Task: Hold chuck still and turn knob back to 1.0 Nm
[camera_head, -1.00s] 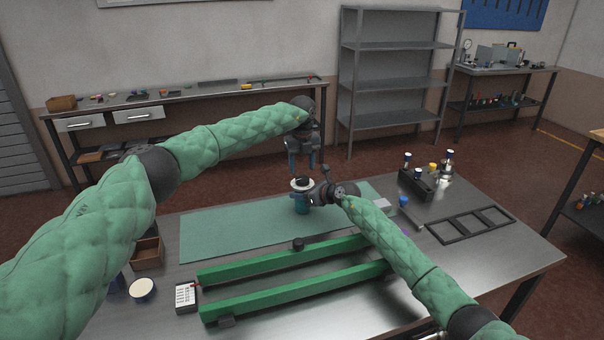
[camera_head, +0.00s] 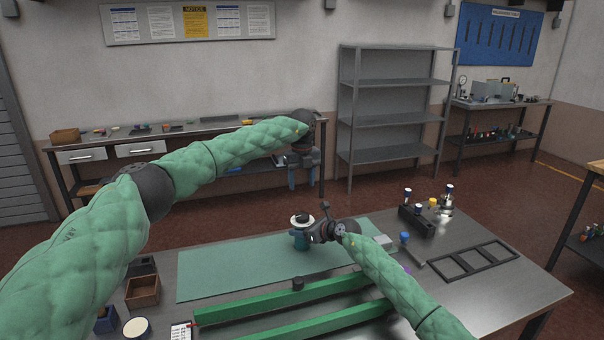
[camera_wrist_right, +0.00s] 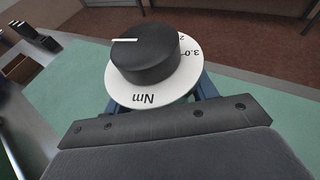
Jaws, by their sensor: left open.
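The chuck (camera_head: 301,241) stands upright on the green mat, with a teal body and a white dial on top. Its black knob (camera_head: 302,217) shows closely in the right wrist view (camera_wrist_right: 145,55). The knob's white pointer line points left in that picture; "Nm", "3.0" and a partly hidden "2" show on the dial (camera_wrist_right: 150,97). My right gripper (camera_head: 308,236) is at the chuck's side, its blue fingers on both sides of the body below the dial; the contact is hidden. My left gripper (camera_head: 302,186) is open and empty, pointing down above the knob with a clear gap.
Green rails (camera_head: 290,302) lie at the front of the table, with a small black cylinder (camera_head: 298,283) by them. A black frame (camera_head: 466,262) and a black holder (camera_head: 416,221) with bits are at right. A brown box (camera_head: 142,291) is at left. The mat (camera_head: 225,275) is mostly clear.

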